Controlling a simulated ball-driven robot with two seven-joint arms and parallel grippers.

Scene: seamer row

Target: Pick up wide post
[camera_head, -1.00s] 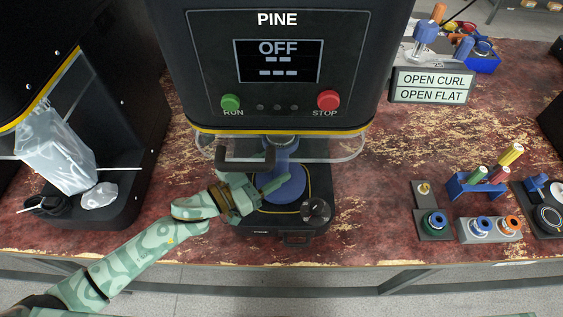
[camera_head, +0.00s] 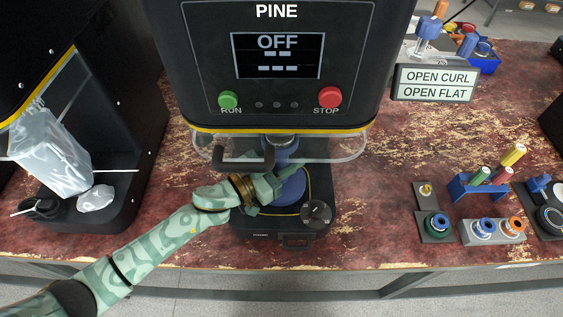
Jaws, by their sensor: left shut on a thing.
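A blue post (camera_head: 285,152) stands in the black PINE machine, under its head, above a round blue base (camera_head: 292,190) on the machine's lower plate. I take this to be the wide post; no label on it shows. My left gripper (camera_head: 281,180) reaches in from the left at the post's lower part and is shut on it. The green fingers hide the grip and part of the post. I cannot tell whether the post is lifted off the plate. My right gripper is not in view.
The PINE machine (camera_head: 270,100) shows OFF, with a clear guard (camera_head: 347,147) around the post. A dark knob (camera_head: 316,212) sits at the plate's front right. A blue rack (camera_head: 480,186) with coloured pegs and several rollers stand on the right. The worn red table between is clear.

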